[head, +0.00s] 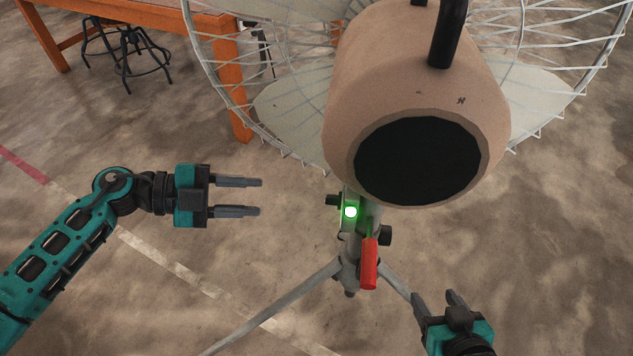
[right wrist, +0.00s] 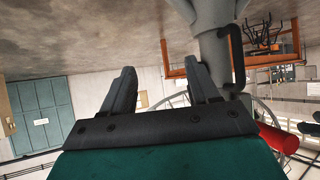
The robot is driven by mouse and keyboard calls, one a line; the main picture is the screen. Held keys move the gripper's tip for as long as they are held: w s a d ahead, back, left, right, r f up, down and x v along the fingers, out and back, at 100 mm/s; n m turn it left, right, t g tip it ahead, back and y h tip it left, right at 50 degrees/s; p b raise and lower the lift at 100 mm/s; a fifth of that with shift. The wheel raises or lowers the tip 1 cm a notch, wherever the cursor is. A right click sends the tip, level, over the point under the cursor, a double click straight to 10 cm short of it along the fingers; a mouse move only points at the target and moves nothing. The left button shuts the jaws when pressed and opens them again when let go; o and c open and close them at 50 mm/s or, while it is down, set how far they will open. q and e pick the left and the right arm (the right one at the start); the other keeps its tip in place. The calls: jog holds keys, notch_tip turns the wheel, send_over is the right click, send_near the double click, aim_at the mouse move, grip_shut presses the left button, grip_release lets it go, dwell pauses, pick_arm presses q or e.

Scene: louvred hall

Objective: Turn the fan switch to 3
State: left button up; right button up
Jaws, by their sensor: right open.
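The fan's beige motor housing (head: 420,70), with a black round back, fills the upper right of the head view. Its pole carries a bright green light (head: 350,211) and a red lever (head: 369,264) hanging below the housing. I cannot make out any switch numbers. The red lever also shows at lower right in the right wrist view (right wrist: 277,138). My left gripper (head: 260,197) is open and empty, left of the pole and apart from it. My right gripper (head: 434,297) is open and empty, low and right of the red lever, with a gap between them.
The wire fan cage (head: 225,95) spreads wide behind the housing. Tripod legs (head: 275,308) splay from the pole's foot. An orange table (head: 150,14) and a dark stool (head: 140,65) stand at the upper left. The floor between my left gripper and the pole is clear.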

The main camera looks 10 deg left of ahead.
aim_at(332, 200)
pick_arm(q)
jog(key=x, duration=1.2)
jog(key=shift+d+f+b, duration=0.25)
jog(key=shift+d+b, duration=0.05)
jog(key=shift+b, duration=0.15)
jog(key=shift+c, duration=0.3)
grip_shut()
